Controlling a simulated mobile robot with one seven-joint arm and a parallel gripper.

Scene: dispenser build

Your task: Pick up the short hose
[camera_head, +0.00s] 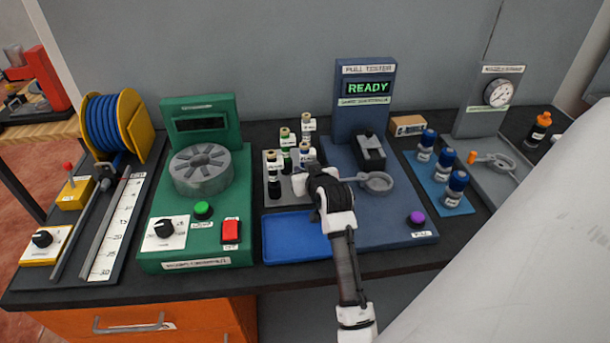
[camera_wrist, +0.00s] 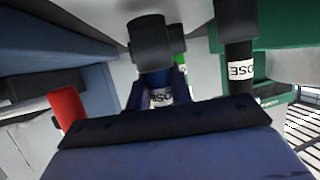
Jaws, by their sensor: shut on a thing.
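In the head view my gripper (camera_head: 304,176) is at the grey rack (camera_head: 270,158) in the middle of the table. The hose's blue part shows just behind the gripper in the head view (camera_head: 304,148). Its lower end is hidden, so I cannot tell whether it is clear of the rack. Another dark hose (camera_wrist: 238,40) with a white label stands to the right in the wrist view.
Several other hoses stand close by in the rack, including a black one (camera_head: 274,185). An empty blue tray (camera_head: 285,240) lies in front. The green crimping machine (camera_head: 205,255) is left, and the blue pull tester (camera_head: 385,225) is right.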

